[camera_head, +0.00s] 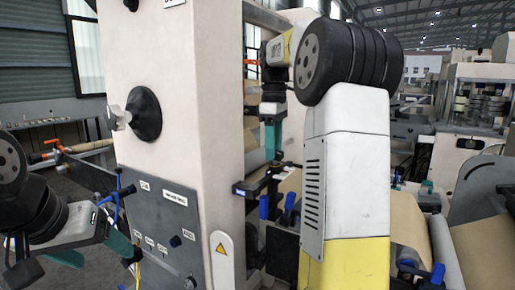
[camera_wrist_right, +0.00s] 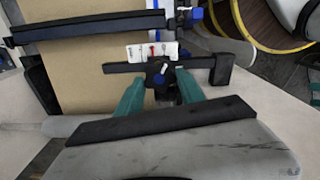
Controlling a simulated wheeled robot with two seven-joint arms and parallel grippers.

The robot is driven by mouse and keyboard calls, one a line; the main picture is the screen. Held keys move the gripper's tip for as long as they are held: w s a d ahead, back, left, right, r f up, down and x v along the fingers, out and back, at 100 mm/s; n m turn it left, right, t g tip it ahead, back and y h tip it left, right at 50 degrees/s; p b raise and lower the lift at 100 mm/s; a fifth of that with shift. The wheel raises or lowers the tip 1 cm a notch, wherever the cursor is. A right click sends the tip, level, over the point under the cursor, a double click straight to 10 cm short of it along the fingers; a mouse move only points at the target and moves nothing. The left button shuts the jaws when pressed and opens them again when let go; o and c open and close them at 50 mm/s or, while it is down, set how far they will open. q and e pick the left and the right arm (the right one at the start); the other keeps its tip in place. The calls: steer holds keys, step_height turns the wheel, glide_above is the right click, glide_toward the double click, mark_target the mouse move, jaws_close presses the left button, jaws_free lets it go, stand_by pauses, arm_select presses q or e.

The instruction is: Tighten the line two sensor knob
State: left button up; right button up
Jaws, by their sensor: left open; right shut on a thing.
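The sensor knob (camera_wrist_right: 160,73) is a small dark knob with blue and white marks. It is below a white scale label with a red mark (camera_wrist_right: 152,51), on a black bar (camera_wrist_right: 120,67). My right gripper (camera_wrist_right: 160,88) is shut on the knob, its teal fingers on both sides, hiding part of it. In the head view my right gripper (camera_head: 272,150) points down at the black sensor bracket (camera_head: 256,186), and the knob cannot be made out there. My left gripper (camera_head: 102,250) is open and empty at the lower left, in front of the machine's grey control panel.
The pale machine column (camera_head: 190,110) carries a black round hub with a white handle (camera_head: 144,113) and a labelled panel (camera_head: 160,222). Kraft web (camera_wrist_right: 85,75) runs behind the bar. A black rail (camera_wrist_right: 85,25) crosses above it.

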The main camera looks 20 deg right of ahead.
steer(key=m, duration=0.6)
steer(key=shift+w+d+r, duration=0.15)
steer(key=shift+r, duration=0.05)
steer(key=m, duration=0.6)
steer(key=shift+d, duration=0.15)
steer(key=shift+m, duration=0.3)
steer(key=o, duration=1.4)
steer(key=shift+f, duration=0.1)
steer(key=shift+r, duration=3.9)
